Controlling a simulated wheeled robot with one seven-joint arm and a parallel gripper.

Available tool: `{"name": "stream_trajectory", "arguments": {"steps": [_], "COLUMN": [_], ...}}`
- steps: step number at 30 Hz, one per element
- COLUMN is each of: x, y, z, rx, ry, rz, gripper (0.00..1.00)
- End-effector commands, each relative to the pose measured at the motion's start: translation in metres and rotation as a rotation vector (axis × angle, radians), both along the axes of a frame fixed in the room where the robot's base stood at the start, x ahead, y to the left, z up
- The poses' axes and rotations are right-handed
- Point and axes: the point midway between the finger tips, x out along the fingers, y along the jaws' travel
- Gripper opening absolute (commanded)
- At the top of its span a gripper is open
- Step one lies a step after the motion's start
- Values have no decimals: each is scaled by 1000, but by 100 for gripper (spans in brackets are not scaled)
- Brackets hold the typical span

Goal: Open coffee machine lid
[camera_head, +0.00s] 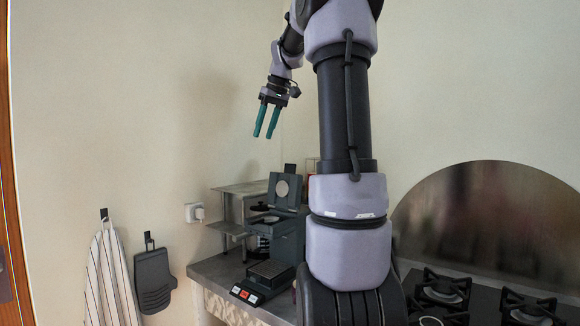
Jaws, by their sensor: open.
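The dark grey coffee machine (288,238) stands on the counter at lower centre, partly hidden behind my arm. Its lid (285,191), a dark panel with a pale round disc, stands raised at the top of the machine. My gripper (264,135) is in the air above and slightly left of the lid, clear of it. Its two green fingers point down, apart and with nothing between them.
A metal shelf (228,233) stands behind the machine on the counter (212,268). A striped towel (108,278) and a dark hanging item (153,281) are on the left wall. A gas hob (485,300) is at right. The air around my gripper is free.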

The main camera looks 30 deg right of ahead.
Motion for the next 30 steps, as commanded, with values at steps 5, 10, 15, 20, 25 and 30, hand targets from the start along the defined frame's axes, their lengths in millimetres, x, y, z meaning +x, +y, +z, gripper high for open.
{"name": "stream_trajectory", "arguments": {"steps": [5, 10, 15, 20, 25, 30], "x": [51, 71, 76, 79, 88, 98], "y": [-90, -157, -187, -187, -178, -168], "z": [-7, -18, -25, -36, -63, -93], "rx": [21, 44, 56, 58, 59, 58], "ry": [18, 3, -12, -12, -12, -12], "rz": [107, 190, 229, 238, 238, 239], "gripper": [41, 41, 41, 41, 41, 41]}}
